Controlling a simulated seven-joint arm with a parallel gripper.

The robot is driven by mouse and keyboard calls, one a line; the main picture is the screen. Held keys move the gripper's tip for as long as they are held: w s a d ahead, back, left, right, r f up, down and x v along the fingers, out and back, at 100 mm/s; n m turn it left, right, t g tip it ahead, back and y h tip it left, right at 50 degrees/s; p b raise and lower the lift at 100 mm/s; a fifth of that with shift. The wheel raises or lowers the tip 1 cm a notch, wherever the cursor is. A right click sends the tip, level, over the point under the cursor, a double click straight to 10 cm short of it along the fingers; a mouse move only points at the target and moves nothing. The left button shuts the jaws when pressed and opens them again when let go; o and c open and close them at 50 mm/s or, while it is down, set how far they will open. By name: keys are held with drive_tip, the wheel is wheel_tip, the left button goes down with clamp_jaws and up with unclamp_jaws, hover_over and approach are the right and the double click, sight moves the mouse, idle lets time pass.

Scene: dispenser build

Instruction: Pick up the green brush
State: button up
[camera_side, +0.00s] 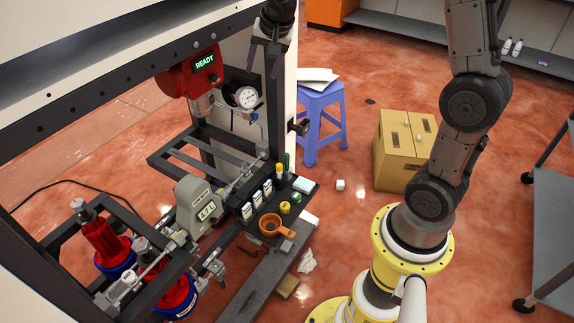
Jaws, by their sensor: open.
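A slim upright green item (287,160), which looks like the green brush, stands at the back of a small black tray (262,207). It is small in this view, so its bristles cannot be made out. A yellow upright item (279,171) stands close beside it on the left. My gripper (264,62) hangs at the top of the view, pointing down, with its two fingers apart and nothing between them. It appears above the tray in the picture, clear of the green item.
A red machine reading READY (190,76), a gauge (246,97) and a dark frame post stand near my gripper.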

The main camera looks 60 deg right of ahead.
drive_tip(key=w+d+f+m+g, duration=0.1)
drive_tip(key=w+d+f, duration=0.1)
drive_tip(key=d+f, duration=0.35)
drive_tip(key=w+d+f+m+g, duration=0.1)
drive_tip(key=w+d+f, duration=0.15)
drive_tip(key=f, duration=0.55)
drive_tip(key=m+g, duration=0.1)
drive_tip(key=g, duration=0.2)
approach(287, 154)
drive_tip(key=shift+y, duration=0.3)
drive_tip(key=f, duration=0.1)
drive_tip(key=d+f, duration=0.1)
drive_tip(key=f, duration=0.3)
drive_tip(key=shift+w+d+f, duration=0.15)
drive_tip(key=shift+d+f, duration=0.05)
drive_tip(key=shift+d, duration=0.15)
drive_tip(key=shift+s+f, duration=0.1)
drive_tip(key=shift+f, duration=1.4)
drive_tip(key=shift+s+f, duration=0.15)
drive_tip(key=shift+f, duration=1.3)
clamp_jaws()
